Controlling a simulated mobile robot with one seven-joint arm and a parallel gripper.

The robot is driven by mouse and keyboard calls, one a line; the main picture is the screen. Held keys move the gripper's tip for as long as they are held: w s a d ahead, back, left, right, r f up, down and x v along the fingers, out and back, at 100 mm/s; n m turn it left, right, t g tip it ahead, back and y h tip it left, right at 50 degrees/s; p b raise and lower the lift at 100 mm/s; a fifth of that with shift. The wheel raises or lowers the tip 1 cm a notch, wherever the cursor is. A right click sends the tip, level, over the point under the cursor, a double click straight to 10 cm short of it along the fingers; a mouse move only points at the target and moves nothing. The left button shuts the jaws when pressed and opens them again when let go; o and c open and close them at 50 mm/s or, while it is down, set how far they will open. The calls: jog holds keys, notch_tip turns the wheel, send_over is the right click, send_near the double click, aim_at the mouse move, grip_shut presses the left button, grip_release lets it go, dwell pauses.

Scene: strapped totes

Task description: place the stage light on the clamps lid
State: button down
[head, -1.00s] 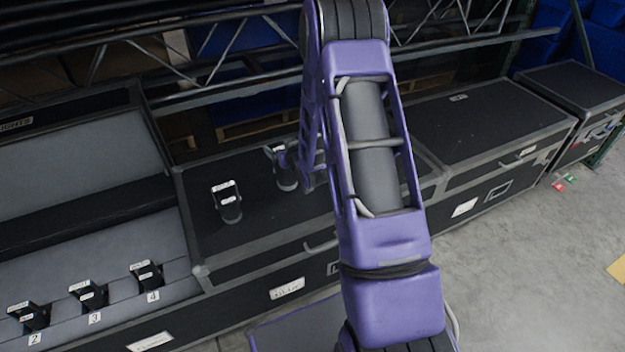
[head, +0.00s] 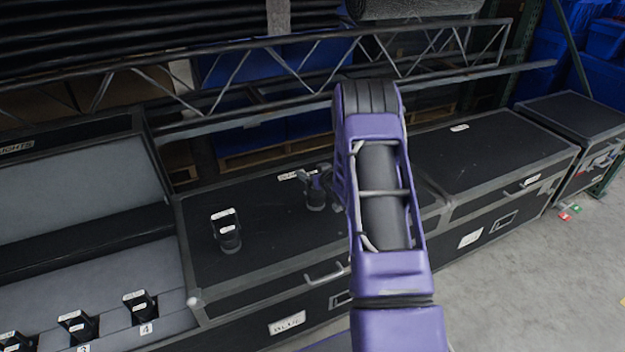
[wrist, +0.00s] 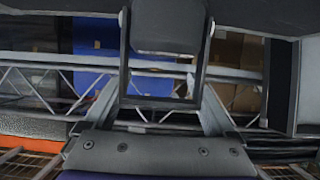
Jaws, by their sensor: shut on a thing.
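The held stage light (head: 315,198) is a small black lamp over the far middle part of a black case lid (head: 270,222). My gripper (head: 322,180) is shut on it from above and behind, partly hidden by my arm. In the wrist view the light's dark body (wrist: 165,28) and yoke fill the top centre, between the fingers of my gripper (wrist: 160,105). The light looks upright; whether its base touches the lid I cannot tell. Another stage light (head: 227,236) stands on the same lid, to the left and nearer. The lid's labels are too small to read surely.
An open grey-lined case (head: 80,200) at left holds several lights in numbered places. Another closed black case (head: 490,150) adjoins on the right. A metal truss (head: 300,70) runs behind the cases. The lid is clear between the two lights and in front of the held one.

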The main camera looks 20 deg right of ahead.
jog(key=shift+f, duration=1.15)
jog(key=shift+f+b, duration=0.25)
jog(key=shift+b, duration=0.15)
grip_release()
jog(key=shift+s+r+p, duration=0.15)
jog(key=shift+r+p, duration=0.15)
jog(key=shift+p, duration=0.15)
jog(key=v, duration=1.1)
jog(key=shift+s+p, duration=0.3)
jog(key=shift+p, duration=0.15)
jog(key=shift+r, duration=0.15)
